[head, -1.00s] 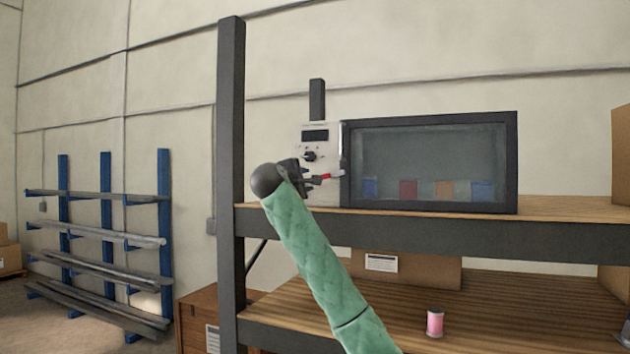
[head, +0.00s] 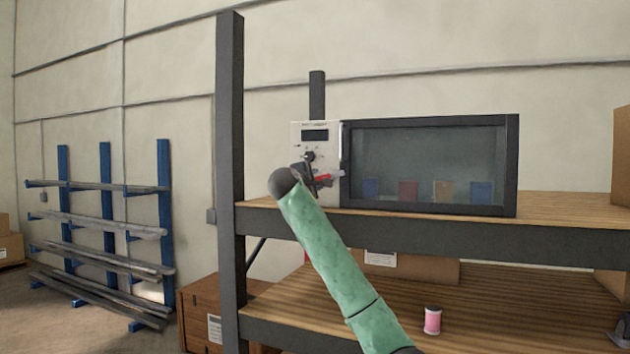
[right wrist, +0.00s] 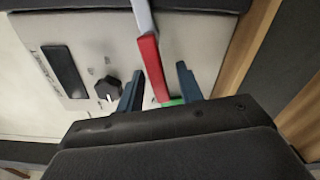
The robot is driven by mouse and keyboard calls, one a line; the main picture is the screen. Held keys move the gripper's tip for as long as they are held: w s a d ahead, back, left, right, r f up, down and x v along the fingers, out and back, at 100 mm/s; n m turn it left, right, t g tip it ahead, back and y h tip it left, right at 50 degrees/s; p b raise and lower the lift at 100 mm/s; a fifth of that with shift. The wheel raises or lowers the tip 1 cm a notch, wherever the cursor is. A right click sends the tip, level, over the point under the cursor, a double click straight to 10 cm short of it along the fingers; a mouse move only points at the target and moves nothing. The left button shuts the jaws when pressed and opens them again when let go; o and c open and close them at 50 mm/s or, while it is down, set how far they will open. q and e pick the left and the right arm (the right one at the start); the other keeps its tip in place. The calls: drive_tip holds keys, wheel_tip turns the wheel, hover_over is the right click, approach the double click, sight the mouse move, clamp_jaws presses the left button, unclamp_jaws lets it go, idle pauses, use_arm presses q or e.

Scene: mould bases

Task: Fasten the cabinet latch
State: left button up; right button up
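The cabinet (head: 430,120) stands on the upper shelf with its glass door shut. Its latch is a lever with a red handle (head: 323,178), lying nearly level across the light panel left of the door. My right gripper (head: 310,178) is at the panel by the red handle. In the right wrist view the red handle (right wrist: 152,62) reaches between the two spread fingers of my right gripper (right wrist: 158,88), with a gap on each side. A bit of green shows by the handle's end. My left gripper is out of view.
The panel carries a black knob (right wrist: 108,87) and a dark display (head: 315,135) close to my right gripper. A dark shelf post (head: 230,150) stands to the left. A pink spool (head: 432,320) and a box (head: 410,270) are on the lower shelf.

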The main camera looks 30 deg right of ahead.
clamp_jaws()
drive_tip(key=m+b, duration=0.1)
drive_tip(key=b, duration=0.2)
drive_tip(key=shift+w+m, duration=0.1)
drive_tip(key=shift+m, duration=0.3)
drive_tip(key=shift+a+r+m+b, duration=0.1)
drive_tip(key=shift+r+m+b, duration=0.05)
drive_tip(key=shift+m+b, duration=0.15)
drive_tip(key=shift+r+m+b, duration=0.25)
drive_tip(key=shift+m+b, duration=0.05)
drive_tip(key=shift+r, duration=0.1)
drive_tip(key=shift+c, duration=0.9)
unclamp_jaws()
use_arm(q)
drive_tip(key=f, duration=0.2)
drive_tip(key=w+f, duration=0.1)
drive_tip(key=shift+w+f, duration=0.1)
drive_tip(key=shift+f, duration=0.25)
use_arm(e)
drive_tip(key=shift+o, duration=0.9)
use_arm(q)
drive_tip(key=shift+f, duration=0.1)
